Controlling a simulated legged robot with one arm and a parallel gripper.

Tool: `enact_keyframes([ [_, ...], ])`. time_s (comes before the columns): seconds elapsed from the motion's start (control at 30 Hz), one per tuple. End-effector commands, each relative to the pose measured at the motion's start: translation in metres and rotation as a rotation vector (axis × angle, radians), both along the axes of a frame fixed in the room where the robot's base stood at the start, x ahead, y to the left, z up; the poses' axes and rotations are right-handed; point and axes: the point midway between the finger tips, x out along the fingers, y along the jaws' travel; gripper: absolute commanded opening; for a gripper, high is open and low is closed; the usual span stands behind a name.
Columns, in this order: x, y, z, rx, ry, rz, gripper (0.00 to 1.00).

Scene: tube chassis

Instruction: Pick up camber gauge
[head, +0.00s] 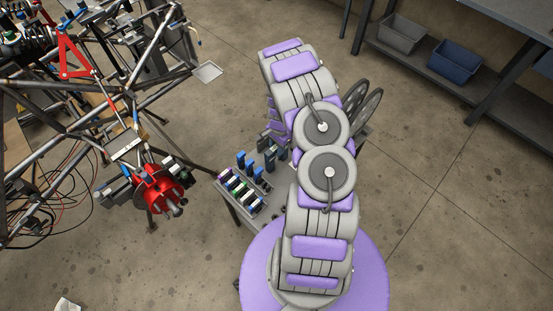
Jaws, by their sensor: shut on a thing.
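My gripper is not in view; my own grey and purple arm hides the place where its end would be. Purple and grey parts of my lower arm show just left of the elbow joints, above the small cart (232,208). I cannot make out a camber gauge for certain. The cart carries several small blue, green, white and dark items (243,187) in rows, and its right side is partly hidden by my arm.
A tube chassis (88,105) with a red hub (160,188) stands at left, cables hanging below. Wheels (361,108) show behind my arm. A shelf (475,90) at upper right holds a grey bin (401,34) and a blue bin (455,62). Floor at right is clear.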

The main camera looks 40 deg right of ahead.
Motion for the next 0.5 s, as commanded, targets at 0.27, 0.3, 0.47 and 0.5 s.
enact_keyframes([
  [0.27, 0.0000, 0.0000, 0.0000, 0.000, 0.000, 0.000, 0.00],
  [0.3, 0.0001, -0.0001, 0.0000, 0.000, 0.000, 0.000, 0.00],
  [0.47, 0.0001, -0.0001, 0.0000, 0.000, 0.000, 0.000, 0.00],
  [0.5, 0.0001, -0.0001, 0.0000, 0.000, 0.000, 0.000, 0.00],
])
